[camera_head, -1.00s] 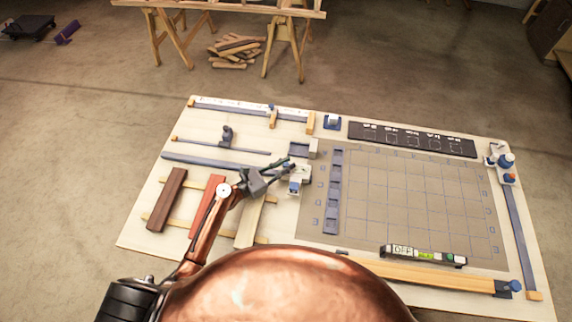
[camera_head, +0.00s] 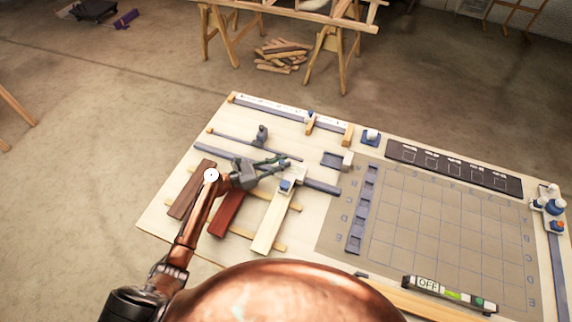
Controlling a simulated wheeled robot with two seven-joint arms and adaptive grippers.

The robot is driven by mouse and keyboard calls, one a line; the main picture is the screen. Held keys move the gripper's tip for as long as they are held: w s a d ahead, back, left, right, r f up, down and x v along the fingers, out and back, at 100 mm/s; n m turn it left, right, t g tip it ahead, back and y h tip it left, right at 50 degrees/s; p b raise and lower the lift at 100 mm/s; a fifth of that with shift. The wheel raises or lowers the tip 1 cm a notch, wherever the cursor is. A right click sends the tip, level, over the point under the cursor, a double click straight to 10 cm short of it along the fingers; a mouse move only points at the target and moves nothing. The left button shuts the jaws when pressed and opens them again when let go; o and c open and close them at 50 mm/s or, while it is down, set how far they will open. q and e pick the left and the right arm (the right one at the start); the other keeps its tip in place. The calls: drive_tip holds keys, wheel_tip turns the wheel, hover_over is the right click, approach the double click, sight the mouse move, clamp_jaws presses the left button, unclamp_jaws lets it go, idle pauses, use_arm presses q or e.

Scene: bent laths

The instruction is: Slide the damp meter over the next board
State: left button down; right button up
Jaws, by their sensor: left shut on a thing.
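The damp meter (camera_head: 288,183), a small white block with a blue part, is at the upper end of the pale board (camera_head: 270,226). My left gripper (camera_head: 284,166) is shut on the meter from its upper left, and its fingers partly hide it. I cannot tell whether the meter touches the wood. A red board (camera_head: 228,212) and a dark brown board (camera_head: 190,190) lie to the left of the pale one, across thin strips. My left forearm crosses between the brown and red boards. My right gripper is not in view.
A grey bar (camera_head: 322,187) runs behind the boards. A small grey clamp-like piece (camera_head: 262,136) stands farther back. A gridded mat (camera_head: 430,225) fills the right. A bar with an OFF display (camera_head: 449,295) lies at its front edge.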

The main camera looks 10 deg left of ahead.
use_arm(q)
drive_tip(key=c, duration=2.2)
unclamp_jaws()
drive_tip(key=o, duration=0.4)
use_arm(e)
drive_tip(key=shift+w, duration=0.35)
use_arm(q)
drive_tip(key=v, duration=1.2)
